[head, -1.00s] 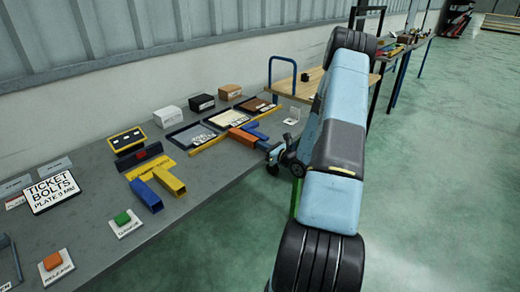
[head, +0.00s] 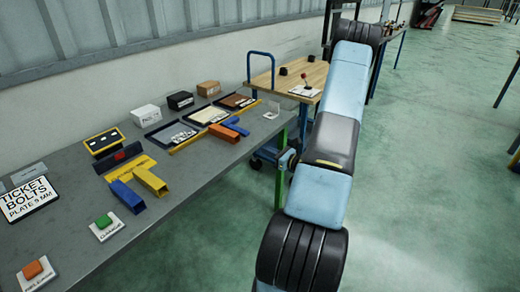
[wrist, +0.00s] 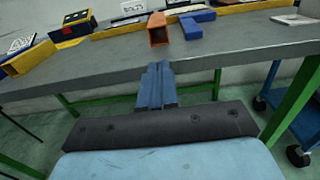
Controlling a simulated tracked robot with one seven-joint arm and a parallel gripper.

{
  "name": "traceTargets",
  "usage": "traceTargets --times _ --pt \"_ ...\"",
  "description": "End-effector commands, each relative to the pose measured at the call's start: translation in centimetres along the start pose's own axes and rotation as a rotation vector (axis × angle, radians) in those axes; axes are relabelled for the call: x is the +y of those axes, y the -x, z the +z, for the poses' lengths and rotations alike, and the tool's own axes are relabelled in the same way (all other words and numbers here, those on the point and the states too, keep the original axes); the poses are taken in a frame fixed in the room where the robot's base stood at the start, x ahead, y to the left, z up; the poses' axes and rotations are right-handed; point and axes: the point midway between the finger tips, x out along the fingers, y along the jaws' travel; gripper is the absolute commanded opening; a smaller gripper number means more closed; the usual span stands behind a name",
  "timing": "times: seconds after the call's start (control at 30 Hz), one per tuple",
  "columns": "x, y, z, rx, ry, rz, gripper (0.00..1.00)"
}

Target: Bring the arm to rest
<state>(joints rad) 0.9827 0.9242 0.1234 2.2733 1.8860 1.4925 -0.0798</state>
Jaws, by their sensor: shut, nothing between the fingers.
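My gripper (wrist: 158,68) shows in the wrist view as two dark blue fingers pressed together, with nothing between them. Its fingertips appear in front of the grey workbench's front edge, apart from the parts on the bench. In the head view my blue and black arm (head: 335,125) stretches up the right of the picture, past the bench's right end; the fingers cannot be made out there.
The grey bench (head: 190,195) holds yellow and blue tubes, an orange tube (wrist: 158,30), a blue part (wrist: 196,24), trays, boxes and two buttons on plates. A wood-topped cart (head: 290,80) stands beyond its right end. Green floor at right is open.

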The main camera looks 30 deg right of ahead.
Motion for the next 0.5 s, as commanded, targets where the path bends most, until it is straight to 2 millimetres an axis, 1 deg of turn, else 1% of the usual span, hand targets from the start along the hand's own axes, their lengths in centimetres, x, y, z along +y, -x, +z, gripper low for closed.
traceTargets --times 0.13,0.37,0.43,0.5 --pt "0.1 0.7 0.0 0.001 -0.001 0.001 0.0" --pt "0.2 0.7 0.2 0.001 0.004 0.009 0.0" --pt "0.7 0.3 0.8 0.002 0.018 0.034 0.0" --pt "1.6 -0.3 2.0 0.005 0.045 0.08 0.0"
